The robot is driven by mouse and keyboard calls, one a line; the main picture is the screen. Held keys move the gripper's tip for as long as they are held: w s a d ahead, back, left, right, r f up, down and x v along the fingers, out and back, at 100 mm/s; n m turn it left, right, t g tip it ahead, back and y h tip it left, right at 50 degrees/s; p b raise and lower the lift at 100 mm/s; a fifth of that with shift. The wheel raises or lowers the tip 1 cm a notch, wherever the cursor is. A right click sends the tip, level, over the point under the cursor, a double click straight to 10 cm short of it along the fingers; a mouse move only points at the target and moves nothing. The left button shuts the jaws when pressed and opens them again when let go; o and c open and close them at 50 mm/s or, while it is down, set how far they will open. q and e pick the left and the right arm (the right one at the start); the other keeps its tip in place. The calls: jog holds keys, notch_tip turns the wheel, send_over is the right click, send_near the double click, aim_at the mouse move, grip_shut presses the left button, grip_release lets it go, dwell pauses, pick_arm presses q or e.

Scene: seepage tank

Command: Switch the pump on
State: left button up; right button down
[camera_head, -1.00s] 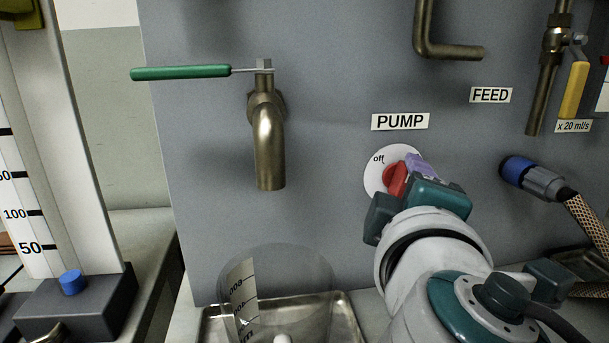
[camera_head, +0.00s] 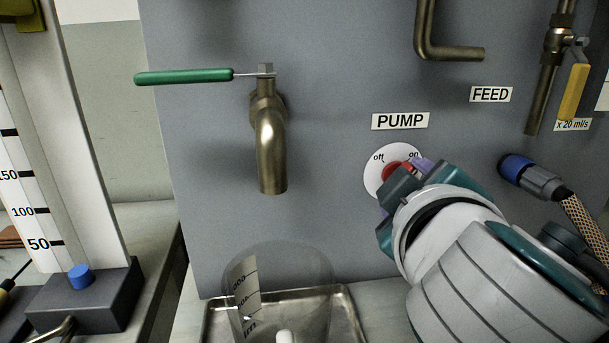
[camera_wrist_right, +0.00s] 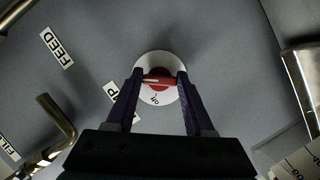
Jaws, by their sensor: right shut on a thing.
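The pump switch is a red knob (camera_head: 392,170) on a round white plate (camera_head: 374,176) marked "off" and "on", below the PUMP label (camera_head: 400,121) on the grey panel. My right gripper (camera_head: 420,167) covers much of the knob in the head view. In the right wrist view the two fingers of my right gripper (camera_wrist_right: 159,82) are shut on the red knob (camera_wrist_right: 158,74), one at each end of its bar. Where the knob's pointer stands is hidden in the head view. My left gripper is not in view.
A brass tap (camera_head: 270,150) with a green lever (camera_head: 185,76) is at the left of the panel. A clear beaker (camera_head: 305,275) stands in a metal tray (camera_head: 352,325) below. A blue-ended hose (camera_head: 530,177) and a yellow-handled valve (camera_head: 573,92) are at the right.

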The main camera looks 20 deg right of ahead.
jog(key=shift+c, duration=1.4)
grip_release()
jog(key=v, duration=1)
jog(key=shift+b, duration=0.35)
jog(key=shift+a, duration=0.1)
